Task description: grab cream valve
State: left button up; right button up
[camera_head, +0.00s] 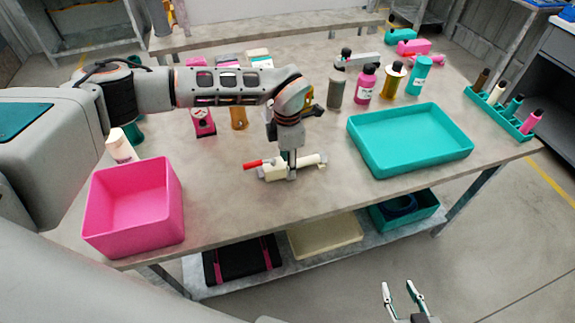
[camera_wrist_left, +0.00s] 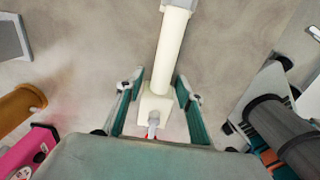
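The cream valve (camera_head: 308,162) lies on the grey table, near the middle of its front part. It has a red handle (camera_head: 252,164) on its left side. My left gripper (camera_head: 288,172) points down over the valve. In the left wrist view, the valve's cream tube (camera_wrist_left: 171,45) runs up the picture, and its square body lies between the two teal fingers of my left gripper (camera_wrist_left: 159,88). The fingers are apart, with gaps on both sides of the body. My right gripper (camera_head: 404,296) is open and empty, in front of the table at the lower right.
A pink bin (camera_head: 135,238) stands at the table's front left and a teal tray (camera_head: 357,150) to the right. Several bottles stand behind, including a grey cylinder (camera_head: 335,93). A teal rack (camera_head: 508,124) is at the right edge. Bare table surrounds the valve.

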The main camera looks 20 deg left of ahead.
pick_arm(q)
grip_shut()
jog(key=shift+r, duration=0.2)
